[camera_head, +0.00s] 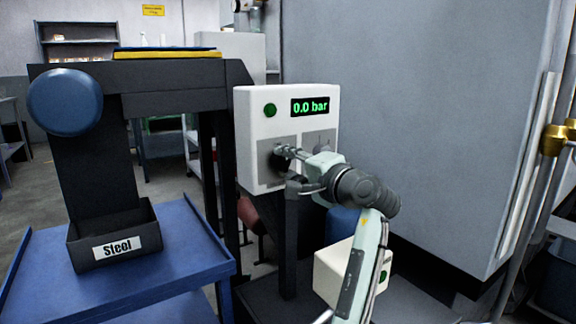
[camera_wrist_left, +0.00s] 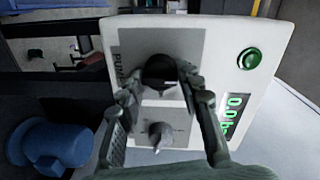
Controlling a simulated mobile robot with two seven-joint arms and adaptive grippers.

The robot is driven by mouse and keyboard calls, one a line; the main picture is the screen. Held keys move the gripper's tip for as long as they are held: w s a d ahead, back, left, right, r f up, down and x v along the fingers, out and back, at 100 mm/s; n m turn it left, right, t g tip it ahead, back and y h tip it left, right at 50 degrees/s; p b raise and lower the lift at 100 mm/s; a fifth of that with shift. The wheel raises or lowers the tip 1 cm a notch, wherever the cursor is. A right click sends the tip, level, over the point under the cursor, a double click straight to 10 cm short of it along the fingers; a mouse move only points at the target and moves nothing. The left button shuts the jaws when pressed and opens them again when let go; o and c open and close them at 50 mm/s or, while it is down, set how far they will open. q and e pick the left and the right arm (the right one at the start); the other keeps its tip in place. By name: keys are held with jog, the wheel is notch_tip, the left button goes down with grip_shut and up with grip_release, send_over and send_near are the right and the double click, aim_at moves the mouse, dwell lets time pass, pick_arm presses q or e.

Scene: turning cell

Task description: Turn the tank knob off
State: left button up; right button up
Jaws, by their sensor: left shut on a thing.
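A white control box (camera_head: 250,105) carries a green light (camera_head: 270,110) and a display (camera_head: 310,107) reading 0.0 bar. Two grey panels with knobs sit below these. My left gripper (camera_head: 284,152) is at the left panel, with its fingers on either side of a black knob (camera_head: 278,163) and shut on it. In the left wrist view the gripper (camera_wrist_left: 168,80) straddles this black knob (camera_wrist_left: 160,70); the panel lettering beside it looks like "Pump". A smaller grey knob (camera_wrist_left: 160,133) on the other panel stands free, partly behind my wrist in the head view. My right gripper is out of view.
A large grey machine cabinet (camera_head: 420,110) stands right of the box. At left are a blue table (camera_head: 190,250) with a dark bin (camera_head: 100,255) labelled "Steel" and a dark stand with a round blue part (camera_head: 65,102). A white box (camera_head: 335,268) sits below my arm.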

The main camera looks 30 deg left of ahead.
pick_arm(q)
jog(key=shift+r, duration=0.2)
jog(key=o, duration=1.1)
jog(key=shift+f, duration=0.1)
jog(key=shift+o, duration=0.2)
jog(key=shift+d, duration=0.1)
jog(key=shift+s+d, duration=0.1)
jog(key=shift+d, duration=0.1)
jog(key=v, duration=1.1)
jog(key=shift+d, duration=0.2)
jog(key=shift+s, duration=0.1)
